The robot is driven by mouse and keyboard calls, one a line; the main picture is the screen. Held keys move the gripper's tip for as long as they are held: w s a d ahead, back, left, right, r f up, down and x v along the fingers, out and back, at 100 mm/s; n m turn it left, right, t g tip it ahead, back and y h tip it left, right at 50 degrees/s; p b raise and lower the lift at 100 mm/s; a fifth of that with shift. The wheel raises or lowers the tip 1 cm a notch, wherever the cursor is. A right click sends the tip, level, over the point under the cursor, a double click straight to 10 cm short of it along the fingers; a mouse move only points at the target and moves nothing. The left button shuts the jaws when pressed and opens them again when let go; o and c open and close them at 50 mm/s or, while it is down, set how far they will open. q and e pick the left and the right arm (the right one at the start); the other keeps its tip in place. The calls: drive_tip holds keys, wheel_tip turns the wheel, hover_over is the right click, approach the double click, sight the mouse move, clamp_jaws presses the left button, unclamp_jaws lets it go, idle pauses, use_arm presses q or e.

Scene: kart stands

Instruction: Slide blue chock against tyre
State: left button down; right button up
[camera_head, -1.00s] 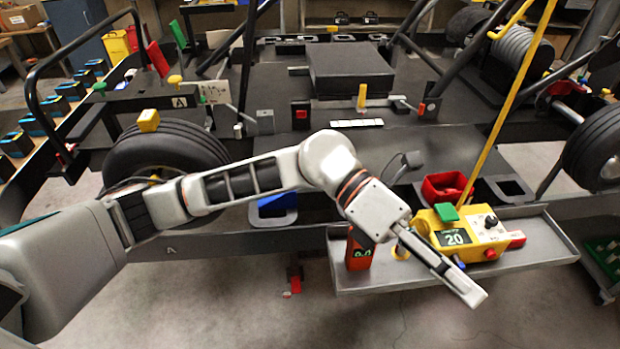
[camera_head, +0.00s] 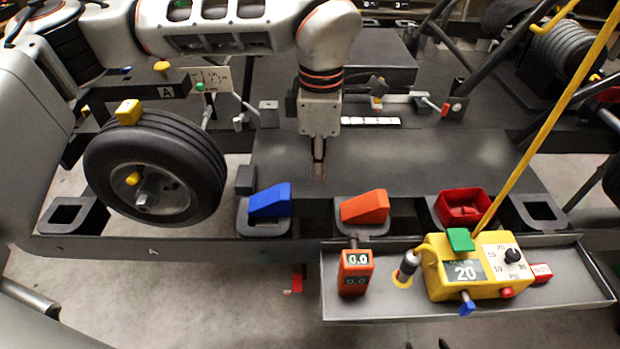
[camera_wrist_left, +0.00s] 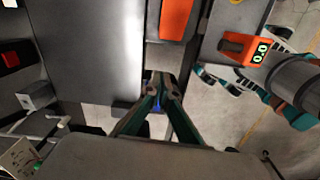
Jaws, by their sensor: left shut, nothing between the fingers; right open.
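The blue chock (camera_head: 268,200) sits on a grey slotted holder on the frame's front rail, right of the black tyre (camera_head: 160,165), with a gap between them. My left gripper (camera_head: 318,172) points down, shut and empty, above the dark deck, right of and apart from the blue chock. In the left wrist view its fingertips (camera_wrist_left: 160,82) are together, and a little of the blue chock (camera_wrist_left: 158,102) shows between the fingers, the rest hidden. My right gripper (camera_head: 425,345) barely shows at the bottom edge, its two dark tips apart.
An orange chock (camera_head: 365,207) sits right of the blue one. A small dark block (camera_head: 246,180) stands between tyre and blue chock. The front tray (camera_head: 400,312) holds an orange gauge (camera_head: 355,272) and a yellow unit (camera_head: 480,262) with a yellow hose.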

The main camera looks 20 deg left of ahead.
sight(269, 200)
use_arm(q)
drive_tip(key=a+f, duration=0.1)
drive_tip(key=f, duration=0.2)
drive_tip(key=a+f, duration=0.1)
drive_tip(key=f, duration=0.2)
drive_tip(key=s+a+f, duration=0.1)
drive_tip(key=f, duration=0.2)
drive_tip(key=shift+a, duration=0.4)
